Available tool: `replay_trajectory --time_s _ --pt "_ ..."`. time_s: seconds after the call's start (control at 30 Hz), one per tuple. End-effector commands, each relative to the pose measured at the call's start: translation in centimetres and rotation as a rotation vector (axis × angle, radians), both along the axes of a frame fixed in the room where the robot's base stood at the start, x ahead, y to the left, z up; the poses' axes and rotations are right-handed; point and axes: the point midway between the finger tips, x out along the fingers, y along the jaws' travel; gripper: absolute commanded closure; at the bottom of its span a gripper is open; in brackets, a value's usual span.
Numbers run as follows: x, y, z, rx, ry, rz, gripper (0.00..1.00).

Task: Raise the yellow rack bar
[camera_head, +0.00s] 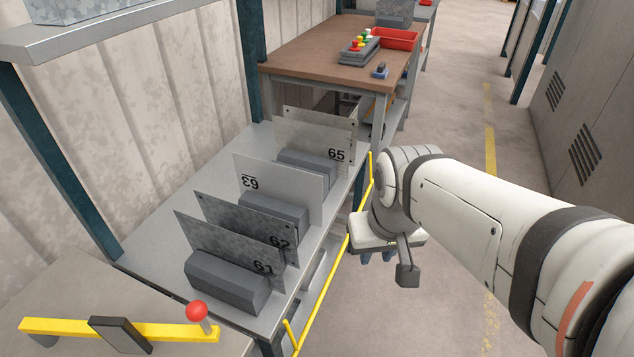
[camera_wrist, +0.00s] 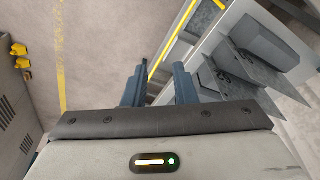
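The yellow rack bar (camera_head: 329,279) is a thin rail along the front of the shelf with the plates, its ends bent up. In the wrist view the bar (camera_wrist: 173,42) slants from the upper right to the gap between my fingers. My gripper (camera_head: 376,257) is just right of the bar in the head view, fingers pointing down, partly hidden by my wrist. In the wrist view my gripper (camera_wrist: 159,70) is open, its two blue-grey fingers apart. I cannot tell whether either finger touches the bar.
The grey shelf (camera_head: 160,250) holds upright numbered metal plates (camera_head: 270,185) in dark blocks. A yellow lever with a red knob (camera_head: 197,311) is at the lower left. A brown-topped table (camera_head: 310,48) with a control box and red tray stands behind. The floor aisle on the right is clear.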

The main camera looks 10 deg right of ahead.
Motion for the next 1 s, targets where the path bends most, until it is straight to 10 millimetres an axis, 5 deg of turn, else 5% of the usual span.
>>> replay_trajectory --time_s 0.17,0.3,0.47,0.77,1.0 --pt "1.6 0.1 -1.3 0.006 0.009 0.042 0.9" --pt "5.1 0.1 -3.8 0.017 0.021 0.146 1.0" --pt "10.2 -0.1 -7.1 0.036 0.026 0.292 1.0" --pt "19.8 -1.3 -15.2 0.071 0.002 0.557 1.0" --pt "27.1 -3.1 -23.5 0.092 -0.046 0.763 1.0"
